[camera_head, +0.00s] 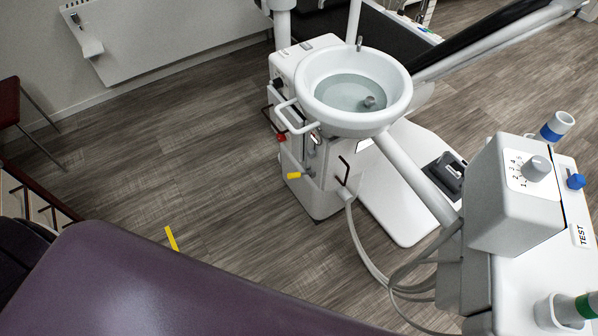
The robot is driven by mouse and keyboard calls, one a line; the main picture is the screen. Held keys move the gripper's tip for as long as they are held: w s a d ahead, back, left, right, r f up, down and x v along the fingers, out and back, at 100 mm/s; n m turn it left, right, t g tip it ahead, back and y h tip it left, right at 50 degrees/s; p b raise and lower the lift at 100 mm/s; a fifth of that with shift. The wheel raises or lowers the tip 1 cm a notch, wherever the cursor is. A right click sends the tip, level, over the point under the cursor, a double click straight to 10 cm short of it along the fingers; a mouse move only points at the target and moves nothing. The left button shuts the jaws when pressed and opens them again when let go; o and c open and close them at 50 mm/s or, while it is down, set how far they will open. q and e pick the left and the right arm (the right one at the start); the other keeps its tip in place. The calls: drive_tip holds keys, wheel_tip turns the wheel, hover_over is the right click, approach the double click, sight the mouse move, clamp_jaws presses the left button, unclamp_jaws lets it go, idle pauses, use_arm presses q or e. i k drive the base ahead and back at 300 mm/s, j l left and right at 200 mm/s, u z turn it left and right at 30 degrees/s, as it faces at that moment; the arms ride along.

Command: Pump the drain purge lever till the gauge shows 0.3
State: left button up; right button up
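A white dental unit (325,190) stands on the floor near the middle of the view, with a round basin (305,85) on top. A short lever with a yellow grip (293,176) sticks out to the left from its lower body. A red knob (281,137) sits above it. I cannot tell for sure which of these is the drain purge lever. Neither of my grippers is in view.
A purple padded surface (170,290) fills the lower left foreground. A white console with a numbered dial (536,169) and a "TEST" label stands at right. Grey hoses (365,250) hang between. A yellow floor strip (172,239) lies on open floor at left.

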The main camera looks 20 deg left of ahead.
sight(290, 176)
drive_tip(key=i+j+z, duration=0.1)
drive_tip(key=j, duration=0.35)
drive_tip(key=i+j+z, duration=0.1)
drive_tip(key=j, duration=0.85)
drive_tip(key=i+z, duration=0.05)
